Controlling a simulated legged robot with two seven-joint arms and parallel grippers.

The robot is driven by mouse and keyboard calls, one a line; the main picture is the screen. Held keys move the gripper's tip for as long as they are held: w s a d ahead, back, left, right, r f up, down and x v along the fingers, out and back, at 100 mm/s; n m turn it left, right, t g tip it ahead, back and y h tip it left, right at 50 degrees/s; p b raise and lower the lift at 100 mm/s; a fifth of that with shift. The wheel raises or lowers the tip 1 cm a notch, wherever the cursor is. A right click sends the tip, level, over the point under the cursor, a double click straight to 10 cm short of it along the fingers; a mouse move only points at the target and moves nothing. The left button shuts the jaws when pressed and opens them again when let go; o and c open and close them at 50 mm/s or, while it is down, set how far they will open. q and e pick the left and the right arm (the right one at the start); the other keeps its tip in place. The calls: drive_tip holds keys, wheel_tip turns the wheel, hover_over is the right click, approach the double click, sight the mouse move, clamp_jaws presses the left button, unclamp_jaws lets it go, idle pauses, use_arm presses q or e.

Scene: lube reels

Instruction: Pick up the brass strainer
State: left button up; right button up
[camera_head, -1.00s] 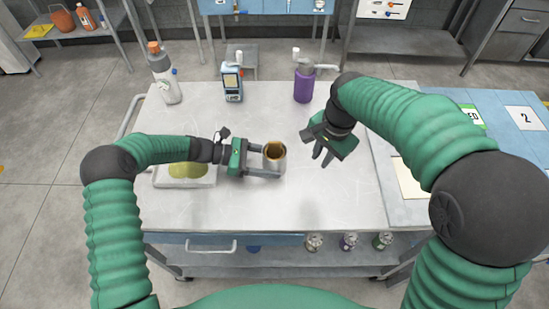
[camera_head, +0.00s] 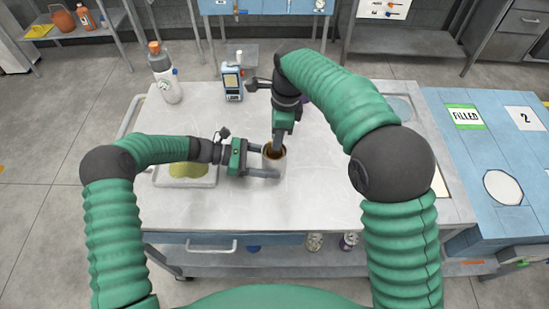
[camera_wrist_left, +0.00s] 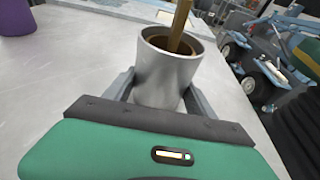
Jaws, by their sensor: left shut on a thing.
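A grey metal cup (camera_head: 272,163) stands on the cart top, and my left gripper (camera_head: 279,161) is shut around it from the left. In the left wrist view the cup (camera_wrist_left: 163,80) sits between the two fingers, with a brown inside. A brass-coloured upright bar (camera_wrist_left: 180,25) rises out of the cup there; it looks like part of the brass strainer, whose lower part is hidden inside. My right gripper (camera_head: 278,143) points down over the cup mouth with its tips at the opening. Whether it is closed on the bar cannot be made out.
A white tray with a yellow-green pad (camera_head: 187,170) lies left of the cup. A white bottle (camera_head: 165,80) and a blue meter (camera_head: 232,83) stand at the back; a purple container (camera_wrist_left: 15,17) is mostly hidden. A blue table (camera_head: 490,150) with a "FILLED" label adjoins on the right.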

sight(274, 152)
drive_tip(key=f, duration=0.3)
drive_tip(key=shift+a+f, duration=0.35)
drive_tip(key=shift+f, duration=0.05)
clamp_jaws()
idle(1.0)
